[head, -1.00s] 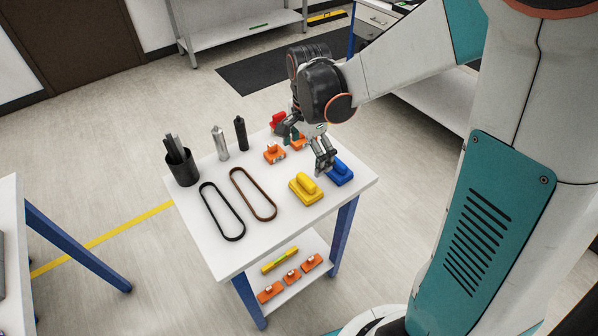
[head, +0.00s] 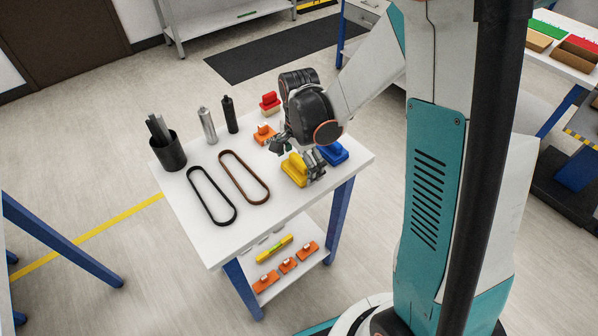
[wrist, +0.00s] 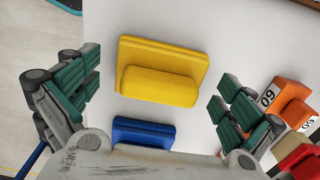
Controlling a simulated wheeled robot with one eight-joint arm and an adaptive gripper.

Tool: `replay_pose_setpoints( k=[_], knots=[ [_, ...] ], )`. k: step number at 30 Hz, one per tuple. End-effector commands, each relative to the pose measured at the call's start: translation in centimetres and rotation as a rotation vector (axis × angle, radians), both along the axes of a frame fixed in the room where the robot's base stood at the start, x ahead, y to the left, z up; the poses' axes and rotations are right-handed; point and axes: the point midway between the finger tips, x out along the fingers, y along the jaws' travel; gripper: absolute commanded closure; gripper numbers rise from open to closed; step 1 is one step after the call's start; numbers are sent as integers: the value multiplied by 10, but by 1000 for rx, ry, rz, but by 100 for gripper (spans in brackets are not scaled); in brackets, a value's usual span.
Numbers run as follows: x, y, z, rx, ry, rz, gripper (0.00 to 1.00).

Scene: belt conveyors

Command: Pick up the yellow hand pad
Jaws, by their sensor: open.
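The yellow hand pad (head: 294,170), a flat base with a rounded grip on top, lies on the white table. In the wrist view the yellow hand pad (wrist: 162,72) is in the upper middle, between and a little beyond the finger ends. My gripper (head: 297,160) is low over the pad and covers part of it in the head view. In the wrist view my gripper (wrist: 155,95) is open, with one green-padded finger on each side and nothing between them held. A blue hand pad (head: 332,153) lies beside the yellow one; it also shows in the wrist view (wrist: 143,133), nearer the palm.
A red pad (head: 270,101) and an orange block (head: 264,133) stand behind my gripper. Black and brown belts (head: 243,177), two cylinders and a black cup (head: 168,152) occupy the left of the table (head: 215,245). The front right corner is clear.

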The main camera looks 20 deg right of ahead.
Motion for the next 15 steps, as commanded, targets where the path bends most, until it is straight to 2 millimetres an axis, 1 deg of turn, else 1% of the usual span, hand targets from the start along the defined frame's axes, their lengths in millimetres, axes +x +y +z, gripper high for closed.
replay_pose_setpoints(
  k=[1, 7, 8, 9, 11, 12, 13, 15],
  knots=[
    [0, 0, -5, 0, 0, 0, 0],
    [0, 0, -3, 0, 0, 0, 0],
    [0, 0, -3, 0, 0, 0, 5],
    [0, 0, -3, 0, 0, 0, 14],
    [0, 0, -3, 0, 0, 0, 27],
    [0, 0, -3, 0, 0, 0, 36],
    [0, 0, -3, 0, 0, 0, 43],
    [0, 0, -4, 0, 0, 0, 46]
  ],
)
